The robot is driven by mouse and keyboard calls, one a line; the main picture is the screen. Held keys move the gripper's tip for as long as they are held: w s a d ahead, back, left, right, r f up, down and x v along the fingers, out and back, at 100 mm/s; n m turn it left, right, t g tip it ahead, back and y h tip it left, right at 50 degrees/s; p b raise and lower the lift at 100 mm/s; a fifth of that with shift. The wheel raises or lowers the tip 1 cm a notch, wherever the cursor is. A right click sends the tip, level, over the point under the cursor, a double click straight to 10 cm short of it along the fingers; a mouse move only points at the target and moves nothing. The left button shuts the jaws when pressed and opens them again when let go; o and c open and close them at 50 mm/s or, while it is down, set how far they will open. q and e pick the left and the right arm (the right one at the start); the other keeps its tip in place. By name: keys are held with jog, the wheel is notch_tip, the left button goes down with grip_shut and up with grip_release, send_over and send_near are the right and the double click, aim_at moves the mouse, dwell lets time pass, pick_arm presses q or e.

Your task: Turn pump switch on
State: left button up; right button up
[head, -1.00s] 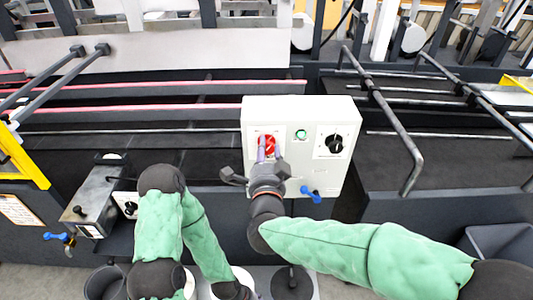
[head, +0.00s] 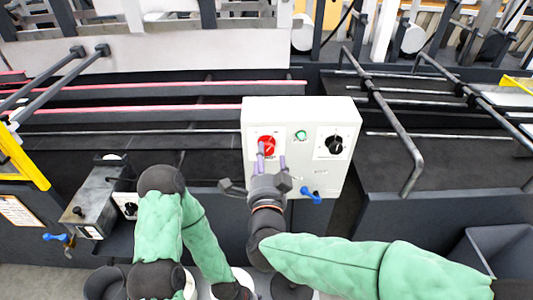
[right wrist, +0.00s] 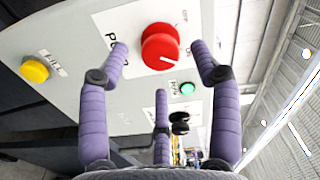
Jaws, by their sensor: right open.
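A white control box (head: 348,112) stands in front of the machine in the head view. It carries a round red knob (head: 266,143), a small green lamp or button (head: 301,135) and a black knob (head: 335,145). In the right wrist view the red knob (right wrist: 160,46) has a white mark; its label is only partly readable, so I cannot tell which control is the pump switch. My right gripper (head: 271,158) is open and empty, its purple fingers in front of and just below the red knob, apparently apart from it. My left arm is folded at lower left, its gripper hidden.
A yellow button (right wrist: 34,70) shows in the right wrist view. A grey metal unit with a dark knob (head: 130,208) stands at left. Dark rails (head: 400,150) rise right of the box.

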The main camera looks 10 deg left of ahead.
jog(key=s+d, duration=0.1)
jog(key=s, duration=0.7)
jog(key=shift+s+d, duration=0.4)
jog(key=shift+f, duration=0.1)
jog(key=w+d+f+n+g, duration=0.2)
jog(key=d+f+g, duration=0.1)
jog(key=f, duration=0.6)
jog(key=w+d+f+n+g, duration=0.2)
jog(key=w+d+f, duration=0.1)
jog(key=f, duration=0.6)
jog(key=w+d+f+n+g, duration=0.2)
jog(key=f+g, duration=0.1)
jog(key=f, duration=0.7)
jog(key=s+d+f+n+g, duration=0.1)
jog(key=s+d+f+g, duration=0.25)
jog(key=f, duration=0.45)
jog(key=s+d+f+n+g, duration=0.15)
jog(key=s+d+f, duration=0.25)
jog(key=f, duration=0.4)
jog(key=s+d+f+g, duration=0.2)
jog(key=s+f+g, duration=0.2)
jog(key=s+f, duration=0.3)
jog(key=s+n, duration=0.1)
jog(key=s, duration=0.3)
jog(key=shift+d+f+y, duration=0.2)
jog(key=shift+y, duration=0.1)
